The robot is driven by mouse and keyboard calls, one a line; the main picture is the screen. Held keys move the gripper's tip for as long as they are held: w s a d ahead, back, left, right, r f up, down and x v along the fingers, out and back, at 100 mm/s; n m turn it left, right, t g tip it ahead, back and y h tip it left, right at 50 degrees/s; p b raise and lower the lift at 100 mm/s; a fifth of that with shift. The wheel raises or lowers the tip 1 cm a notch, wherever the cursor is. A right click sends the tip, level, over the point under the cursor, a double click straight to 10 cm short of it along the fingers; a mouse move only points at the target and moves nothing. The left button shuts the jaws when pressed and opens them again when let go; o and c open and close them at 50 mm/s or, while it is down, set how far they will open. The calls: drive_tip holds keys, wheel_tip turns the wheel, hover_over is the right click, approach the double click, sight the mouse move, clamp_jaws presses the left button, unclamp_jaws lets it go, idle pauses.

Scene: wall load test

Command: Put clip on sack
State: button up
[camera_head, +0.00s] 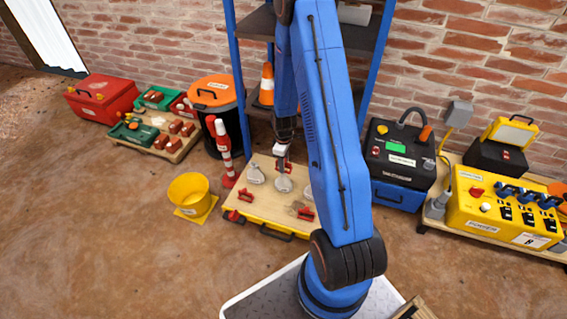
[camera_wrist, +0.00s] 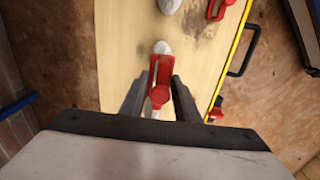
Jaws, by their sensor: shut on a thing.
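My gripper (camera_wrist: 160,78) is shut on a red clip (camera_wrist: 160,88), which sits between its two dark fingers. A small pale sack (camera_head: 283,184) stands on the board below the gripper. In the wrist view a pale sack top (camera_wrist: 161,47) shows just past the clip; I cannot tell whether they touch. Another pale sack (camera_head: 255,174) stands to the left, and its likely top (camera_wrist: 169,5) shows at the wrist view's upper edge.
Other red clips lie on the board, one at left (camera_head: 246,195) and one at right (camera_head: 305,213). A red-and-white post (camera_head: 224,148) stands at the board's left. Blue shelf posts (camera_head: 237,60) rise behind. A black case (camera_head: 401,152) stands right.

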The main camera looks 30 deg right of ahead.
drive_tip(key=shift+f, duration=2.3)
drive_tip(key=shift+f, duration=0.15)
idle(0.5)
drive_tip(key=o, duration=1.6)
drive_tip(key=shift+c, duration=0.2)
drive_tip(key=shift+r, duration=3.5)
